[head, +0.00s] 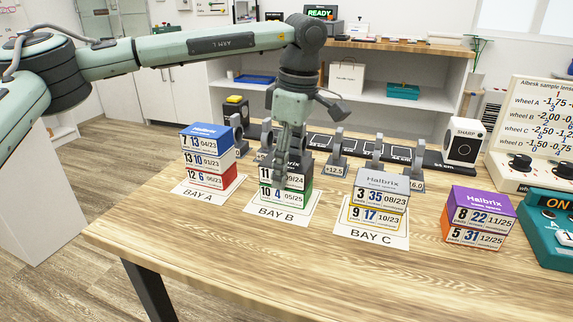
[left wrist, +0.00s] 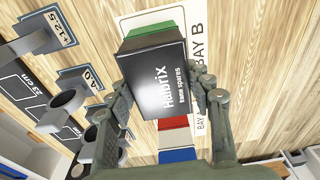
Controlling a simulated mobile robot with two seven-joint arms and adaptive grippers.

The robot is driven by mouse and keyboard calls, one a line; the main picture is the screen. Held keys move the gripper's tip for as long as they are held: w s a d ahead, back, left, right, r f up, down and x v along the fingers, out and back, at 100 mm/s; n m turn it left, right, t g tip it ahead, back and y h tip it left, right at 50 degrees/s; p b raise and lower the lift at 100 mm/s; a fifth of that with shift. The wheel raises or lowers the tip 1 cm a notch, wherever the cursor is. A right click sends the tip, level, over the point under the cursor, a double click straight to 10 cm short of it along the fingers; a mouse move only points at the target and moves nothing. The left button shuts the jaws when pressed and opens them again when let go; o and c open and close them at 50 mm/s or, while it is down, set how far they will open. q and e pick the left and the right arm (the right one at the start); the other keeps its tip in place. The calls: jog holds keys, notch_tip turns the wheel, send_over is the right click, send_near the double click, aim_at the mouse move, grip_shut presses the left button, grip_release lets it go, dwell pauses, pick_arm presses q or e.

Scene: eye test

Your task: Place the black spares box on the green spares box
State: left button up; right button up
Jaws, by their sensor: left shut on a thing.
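The black spares box (head: 265,172), printed Halbrix in the left wrist view (left wrist: 160,82), is between the fingers of my left gripper (head: 288,165). The gripper is shut on its sides from above. The green spares box (head: 268,190) is directly beneath it on the BAY B card. Part of the green box shows past the black box's edge in the left wrist view (left wrist: 154,33). The black box looks level and very close over the green one; I cannot tell whether they touch. My right gripper is in neither view.
On the left, the BAY A card (head: 187,191) bears a stack of blue, white and red boxes. On the right, the BAY C card (head: 372,236) bears a grey box on a yellow one. A purple box (head: 480,200) sits on an orange one. Lens stands are behind. The front table is clear.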

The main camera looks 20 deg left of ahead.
aim_at(293, 162)
pick_arm(q)
jog(key=o, duration=1.1)
jog(key=shift+o, duration=0.7)
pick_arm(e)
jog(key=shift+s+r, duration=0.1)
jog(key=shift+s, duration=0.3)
pick_arm(q)
jog(key=shift+r, duration=0.25)
jog(key=r, duration=0.3)
jog(key=d+r, duration=0.1)
jog(key=r, duration=0.6)
jog(key=shift+d+r+p, duration=0.15)
jog(key=shift+r+p, duration=0.05)
jog(key=shift+p, duration=0.15)
jog(key=shift+d+r, duration=0.1)
jog(key=shift+r, duration=0.55)
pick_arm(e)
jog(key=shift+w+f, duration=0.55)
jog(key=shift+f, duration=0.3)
